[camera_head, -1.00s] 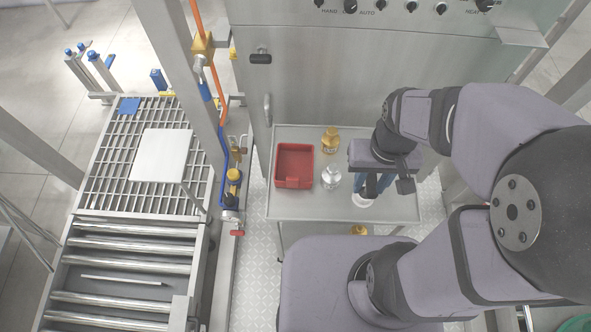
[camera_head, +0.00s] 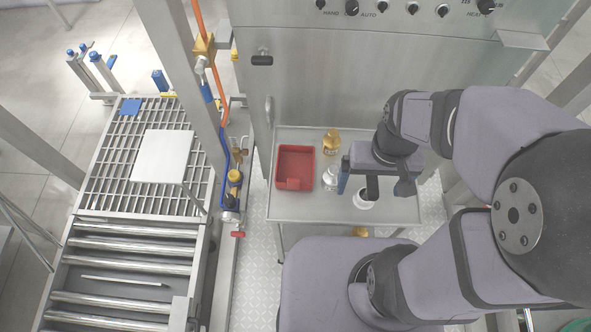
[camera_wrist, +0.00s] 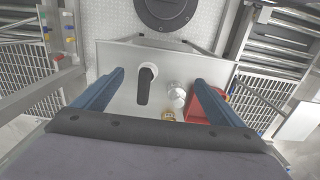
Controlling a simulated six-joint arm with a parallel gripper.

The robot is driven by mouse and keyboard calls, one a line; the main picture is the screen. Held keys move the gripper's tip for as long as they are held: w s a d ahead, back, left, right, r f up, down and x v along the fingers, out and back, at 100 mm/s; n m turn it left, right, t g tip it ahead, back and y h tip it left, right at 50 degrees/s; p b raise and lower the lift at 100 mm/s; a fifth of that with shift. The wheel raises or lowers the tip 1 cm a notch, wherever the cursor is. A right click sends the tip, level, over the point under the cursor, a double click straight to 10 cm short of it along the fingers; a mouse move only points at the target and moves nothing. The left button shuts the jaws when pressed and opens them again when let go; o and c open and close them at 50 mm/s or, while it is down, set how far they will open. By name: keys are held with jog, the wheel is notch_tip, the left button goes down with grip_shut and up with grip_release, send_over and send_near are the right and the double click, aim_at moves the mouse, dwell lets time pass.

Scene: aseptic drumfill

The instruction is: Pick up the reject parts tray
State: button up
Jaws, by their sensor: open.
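The reject parts tray is a red open-topped bin (camera_head: 295,180) on the left part of the steel cart top. It also shows in the wrist view as a red tray (camera_wrist: 196,110), partly hidden behind my right-hand finger. My gripper (camera_head: 357,182) is above the cart, to the right of the tray and apart from it. In the wrist view my gripper (camera_wrist: 147,97) has its two blue fingers wide apart, with nothing held between them.
The cart top (camera_head: 300,212) also holds an amber bottle (camera_head: 331,142), a silver bottle (camera_head: 330,178) and a white round item (camera_head: 364,200) with a dark part, beneath my gripper. A cabinet wall (camera_head: 350,85) rises behind. A roller conveyor (camera_head: 125,260) lies left.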

jog(key=m+t+y+p, duration=0.2)
jog(key=m+p, duration=0.1)
jog(key=p, duration=0.2)
send_over(293, 183)
jog(key=a, duration=0.3)
notch_tip(293, 183, down, 7)
jog(key=s+f+t+h+p, duration=0.1)
jog(key=f, duration=0.1)
jog(key=s+a+f+t+p, duration=0.1)
jog(key=f, duration=0.2)
jog(key=s+a+f+t+h+p, duration=0.1)
jog(key=f, duration=0.2)
jog(key=shift+s+a+m+t+h, duration=0.1)
jog(key=shift+s+m+t+h, duration=0.2)
jog(key=shift+t, duration=0.1)
jog(key=t, duration=0.1)
jog(key=d+t, duration=0.1)
jog(key=d+t+p, duration=0.1)
jog(key=shift+s+d+f+n+h, duration=0.1)
jog(key=shift+s+f+n+h, duration=0.2)
jog(key=shift+s+f+n, duration=0.1)
jog(key=d+r+n+t, duration=0.1)
jog(key=d+r+t, duration=0.1)
jog(key=t, duration=0.1)
jog(key=shift+s+d+r+n+t+p, duration=0.1)
jog(key=shift+s+d+n+t+p, duration=0.1)
jog(key=shift+n+t+p, duration=0.15)
jog(key=shift+d+r+n+t+y, duration=0.2)
jog(key=shift+r+n+t+y, duration=0.2)
jog(key=shift+r+t, duration=0.2)
